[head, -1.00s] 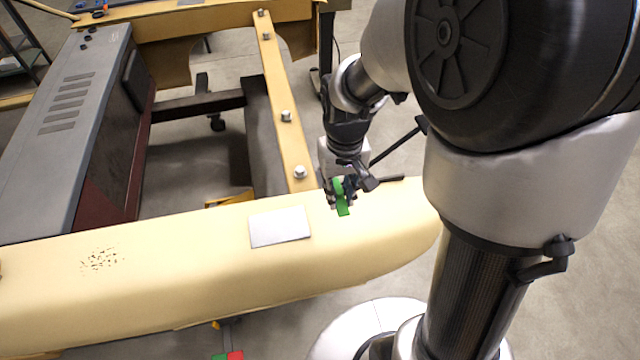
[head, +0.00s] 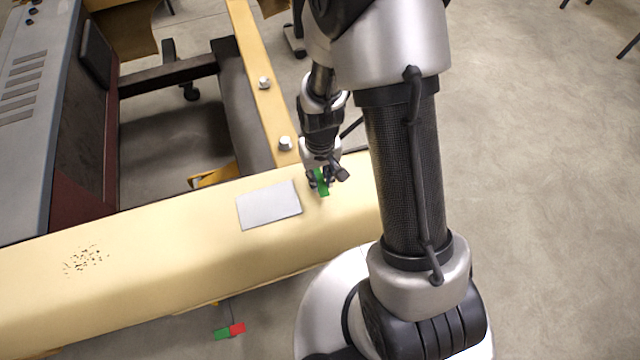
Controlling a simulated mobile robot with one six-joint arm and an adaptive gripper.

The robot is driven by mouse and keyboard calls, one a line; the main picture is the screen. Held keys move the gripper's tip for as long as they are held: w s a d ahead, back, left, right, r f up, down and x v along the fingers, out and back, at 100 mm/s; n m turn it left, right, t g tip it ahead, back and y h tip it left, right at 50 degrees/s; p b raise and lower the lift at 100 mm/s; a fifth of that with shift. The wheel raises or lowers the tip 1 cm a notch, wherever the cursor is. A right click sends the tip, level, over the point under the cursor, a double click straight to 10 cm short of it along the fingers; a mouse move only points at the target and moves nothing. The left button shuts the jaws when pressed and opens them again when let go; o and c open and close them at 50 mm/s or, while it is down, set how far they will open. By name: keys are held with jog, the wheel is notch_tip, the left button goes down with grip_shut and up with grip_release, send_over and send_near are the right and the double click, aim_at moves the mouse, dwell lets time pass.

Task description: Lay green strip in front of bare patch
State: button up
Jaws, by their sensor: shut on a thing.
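A green strip (head: 322,185) is held in my gripper (head: 318,181), which is shut on it. The strip hangs down at the top of the cream-yellow beam, to the right of the bare patch. I cannot tell whether its lower end touches the surface. The bare patch (head: 268,205) is a flat grey rectangle on the beam's top face. My gripper's fingers are small in the view and partly hide the strip's upper part.
The cream-yellow beam (head: 150,235) runs across the view, with dark specks (head: 86,260) at left. A narrow bar with bolts (head: 264,83) meets it from behind. A grey cabinet (head: 32,110) stands at left. Green and red pieces (head: 229,331) lie low in front of the beam.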

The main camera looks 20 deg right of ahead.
aim_at(320, 182)
notch_tip(320, 182, down, 4)
jog(key=shift+r, duration=0.1)
jog(key=shift+w+f, duration=0.1)
jog(key=shift+f, duration=0.35)
jog(key=shift+f+b, duration=0.2)
jog(key=shift+b, duration=0.15)
jog(key=o, duration=0.7)
jog(key=shift+r, duration=0.1)
